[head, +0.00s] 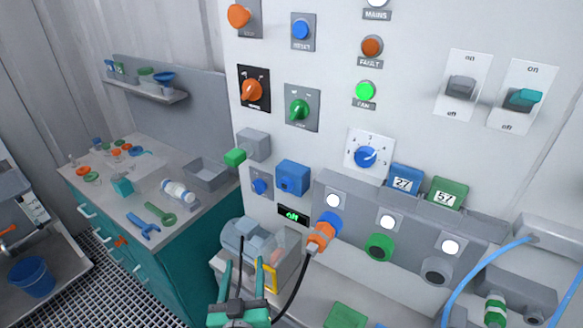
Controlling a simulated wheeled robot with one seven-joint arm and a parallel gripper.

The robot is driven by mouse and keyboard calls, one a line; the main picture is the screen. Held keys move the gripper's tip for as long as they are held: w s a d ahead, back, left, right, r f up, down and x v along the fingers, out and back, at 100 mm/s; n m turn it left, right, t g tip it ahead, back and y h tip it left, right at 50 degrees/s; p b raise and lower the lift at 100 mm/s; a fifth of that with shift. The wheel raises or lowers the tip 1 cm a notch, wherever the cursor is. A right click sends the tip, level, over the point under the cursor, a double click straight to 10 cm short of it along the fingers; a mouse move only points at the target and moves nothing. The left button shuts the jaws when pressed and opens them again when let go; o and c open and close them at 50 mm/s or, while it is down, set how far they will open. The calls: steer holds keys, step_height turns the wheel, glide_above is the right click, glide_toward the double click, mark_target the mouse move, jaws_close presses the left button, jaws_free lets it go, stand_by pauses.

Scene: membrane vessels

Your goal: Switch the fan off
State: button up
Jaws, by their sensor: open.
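A lit green lamp (365,91) labelled FAN sits on the white panel (345,30). To its right are two on/off lever switches: a grey one (462,85) and a teal one (524,99). Each has "on" above and "off" below. I cannot read a fan label on either switch. Left of the lamp are an orange rotary knob (252,90) and a green rotary knob (298,110) with small, unreadable labels. My gripper (243,264) is open at the bottom centre-left, well below the lamp and switches and touching none of them.
A blue dial (366,156) and a row of connectors sit below the lamp. An orange plug (320,237) with a black cable is close right of my gripper. A blue hose (475,275) curves at right. A cluttered bench (120,205) is left.

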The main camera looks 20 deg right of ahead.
steer(key=w+d+r+m+h, duration=0.25)
steer(key=w+r, duration=0.25)
steer(key=r, duration=0.5)
steer(key=m+g+h, duration=0.6)
steer(key=m+h, duration=0.1)
steer(key=m, duration=0.5)
glide_toward(296, 111)
steer(key=x, duration=0.9)
